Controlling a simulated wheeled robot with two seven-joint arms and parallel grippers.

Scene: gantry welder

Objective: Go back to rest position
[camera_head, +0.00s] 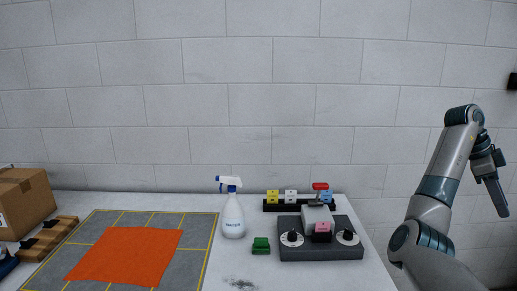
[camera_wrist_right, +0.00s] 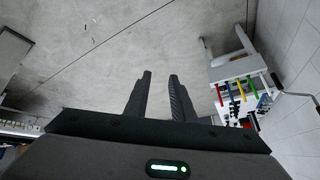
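My right gripper (camera_head: 492,184) is raised at the right of the head view, pointing down beside the table and clear of everything on it. In the right wrist view its two dark fingers (camera_wrist_right: 160,85) stand apart with bare floor between them, so it is open and empty. My left gripper is in neither view.
The white table (camera_head: 185,205) bears an orange cloth (camera_head: 125,257) on a grey mat (camera_head: 205,225), a spray bottle (camera_head: 233,220), a green block (camera_head: 261,246) and a dark fixture (camera_head: 320,252). A cardboard box (camera_head: 25,200) stands left. Floor (camera_wrist_right: 110,50) lies below the right gripper.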

